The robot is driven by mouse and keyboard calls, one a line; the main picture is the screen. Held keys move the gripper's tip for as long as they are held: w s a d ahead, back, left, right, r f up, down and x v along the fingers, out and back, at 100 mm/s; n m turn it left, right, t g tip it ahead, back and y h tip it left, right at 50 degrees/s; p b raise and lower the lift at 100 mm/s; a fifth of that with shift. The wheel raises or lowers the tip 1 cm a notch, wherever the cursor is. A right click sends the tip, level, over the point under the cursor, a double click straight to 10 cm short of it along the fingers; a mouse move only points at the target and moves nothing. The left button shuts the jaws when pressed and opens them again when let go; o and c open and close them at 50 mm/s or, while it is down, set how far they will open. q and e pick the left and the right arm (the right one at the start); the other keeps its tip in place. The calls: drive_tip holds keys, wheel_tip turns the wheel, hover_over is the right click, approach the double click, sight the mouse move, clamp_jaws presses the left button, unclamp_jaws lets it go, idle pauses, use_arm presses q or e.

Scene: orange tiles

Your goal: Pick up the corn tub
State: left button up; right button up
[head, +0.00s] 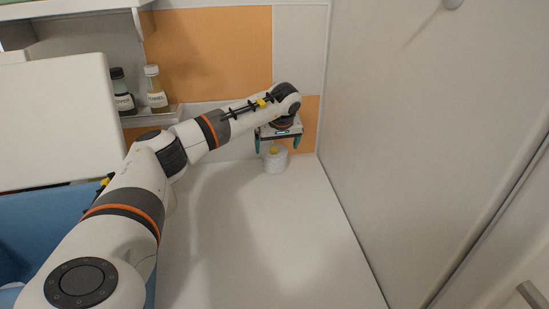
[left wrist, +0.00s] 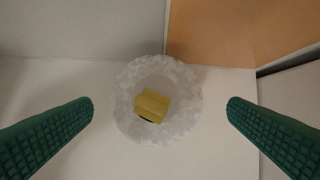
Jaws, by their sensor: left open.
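The corn tub (head: 275,160) is a small whitish, round tub on the white counter, close to the back wall near the corner. In the left wrist view the tub (left wrist: 189,122) shows from above, with a yellow block-like piece (left wrist: 152,105) in its middle. My left gripper (head: 273,147) points down just above the tub. Its green fingers stand apart on either side of the tub in the left wrist view (left wrist: 160,106), with a gap to it on both sides. The gripper is open and empty. My right gripper is not in view.
The white counter (head: 270,240) is clear in front of the tub. A tall pale panel (head: 430,120) bounds the right side. Two bottles (head: 156,90) (head: 122,92) stand on a small wall shelf (head: 150,116) at the left. A blue surface (head: 45,230) lies at the lower left.

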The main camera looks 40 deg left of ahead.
use_arm(q)
drive_tip(key=shift+x, duration=0.95)
drive_tip(key=p+x, duration=0.1)
drive_tip(key=x, duration=0.3)
drive_tip(key=shift+s+a+f, duration=0.1)
drive_tip(key=shift+a, duration=0.05)
drive_tip(key=shift+a+f, duration=0.15)
drive_tip(key=shift+f, duration=0.3)
drive_tip(key=shift+r, duration=0.1)
drive_tip(key=c, duration=1.2)
